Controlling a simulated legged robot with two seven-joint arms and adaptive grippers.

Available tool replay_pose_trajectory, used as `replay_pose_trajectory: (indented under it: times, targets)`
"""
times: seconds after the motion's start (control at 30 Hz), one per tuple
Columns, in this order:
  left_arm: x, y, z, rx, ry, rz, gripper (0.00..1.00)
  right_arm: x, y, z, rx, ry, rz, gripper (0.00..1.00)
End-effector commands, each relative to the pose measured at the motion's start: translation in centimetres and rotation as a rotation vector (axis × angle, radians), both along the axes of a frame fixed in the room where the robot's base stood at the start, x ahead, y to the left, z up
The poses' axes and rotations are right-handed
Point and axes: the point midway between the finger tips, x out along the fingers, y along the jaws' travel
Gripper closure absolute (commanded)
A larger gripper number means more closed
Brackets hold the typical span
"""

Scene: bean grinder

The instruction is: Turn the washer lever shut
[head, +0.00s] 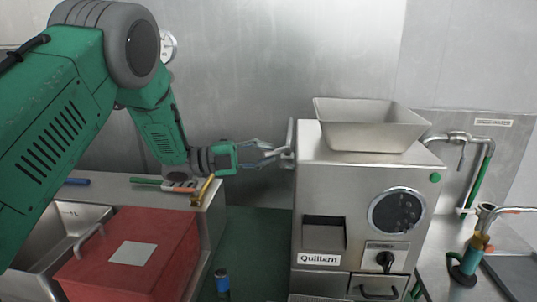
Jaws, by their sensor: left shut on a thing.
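My left gripper (274,154) reaches in from the left with its fingers against the left side of the steel grinder (345,195). It is shut on a narrow grey metal part (290,145) that stands upright along that side. Whether this part is the washer lever I cannot tell, since the fingers and the grinder's edge partly hide it. A pipe with a valve (458,138) and a small hanging handle is on the back wall at the right, apart from my gripper. My right gripper is not in view.
A red box (135,255) stands by a sink (65,222) at the left. Small tools (180,186) lie on the counter behind the box. A blue-capped bottle (222,282) is low in the middle. A tap-like fitting (487,213) stands at the right.

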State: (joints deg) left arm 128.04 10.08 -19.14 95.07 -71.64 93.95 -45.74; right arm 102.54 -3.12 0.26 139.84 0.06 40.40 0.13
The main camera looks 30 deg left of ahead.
Motion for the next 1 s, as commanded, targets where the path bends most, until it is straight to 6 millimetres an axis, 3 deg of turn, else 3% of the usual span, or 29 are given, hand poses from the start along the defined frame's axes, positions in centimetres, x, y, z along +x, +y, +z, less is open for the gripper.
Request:
replay_pose_trajectory:
  times: [0.5,0.53,1.0]
  targets:
    - [-0.15,0.20,-0.55,0.004,0.011,0.003,1.00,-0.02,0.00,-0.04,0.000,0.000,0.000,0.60]
    - [-0.15,0.20,-0.56,0.005,0.012,0.003,0.80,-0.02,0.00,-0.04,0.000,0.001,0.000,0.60]
    - [-0.35,0.53,-0.15,0.002,0.003,0.002,0.80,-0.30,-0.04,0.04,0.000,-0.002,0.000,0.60]
